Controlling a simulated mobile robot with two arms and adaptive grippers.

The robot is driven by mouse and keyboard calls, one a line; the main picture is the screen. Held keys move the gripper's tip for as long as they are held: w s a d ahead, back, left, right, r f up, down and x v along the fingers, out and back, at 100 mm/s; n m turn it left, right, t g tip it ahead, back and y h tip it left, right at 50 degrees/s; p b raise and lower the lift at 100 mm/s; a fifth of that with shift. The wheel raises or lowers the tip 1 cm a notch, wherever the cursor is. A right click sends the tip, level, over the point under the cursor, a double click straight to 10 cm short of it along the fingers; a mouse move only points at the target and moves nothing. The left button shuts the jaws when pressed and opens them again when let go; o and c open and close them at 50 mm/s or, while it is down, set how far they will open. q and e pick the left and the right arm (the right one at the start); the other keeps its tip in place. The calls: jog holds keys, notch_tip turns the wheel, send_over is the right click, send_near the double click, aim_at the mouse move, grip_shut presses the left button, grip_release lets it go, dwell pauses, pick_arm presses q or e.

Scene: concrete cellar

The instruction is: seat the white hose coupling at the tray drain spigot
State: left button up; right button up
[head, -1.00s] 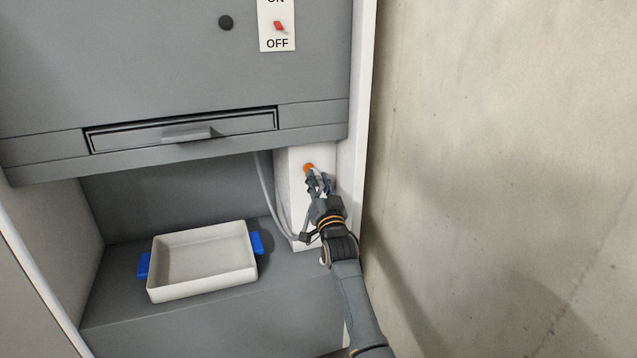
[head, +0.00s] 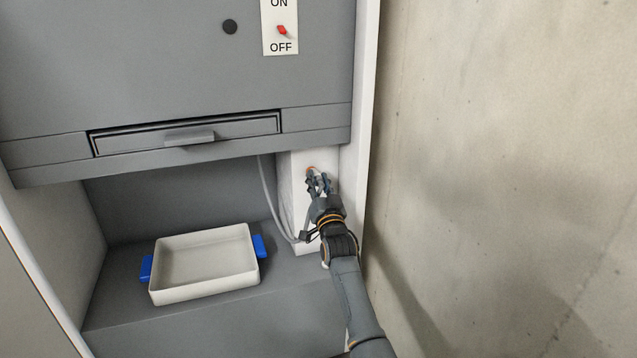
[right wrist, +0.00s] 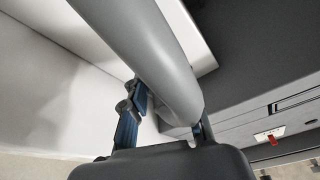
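My right gripper (head: 318,184) is raised in front of the white panel at the lower right of the machine. Its fingertips are at a small round orange part (head: 311,169), which they partly cover; this may be the spigot. A grey hose (head: 268,200) hangs from the machine's underside and curves to beside my right wrist. In the right wrist view a thick grey tube (right wrist: 150,50) runs down between the fingers (right wrist: 165,125). I cannot make out the white coupling, and the finger closure is hidden. My left gripper is not in view.
A white tray (head: 203,290) with blue handles stands on the grey shelf (head: 215,318), left of my right arm. The machine's front with a drawer handle (head: 190,137) overhangs it. A white side wall and a concrete wall (head: 500,180) close off the right.

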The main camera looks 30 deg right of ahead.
jog(key=o, duration=0.4)
jog(key=v, duration=1.2)
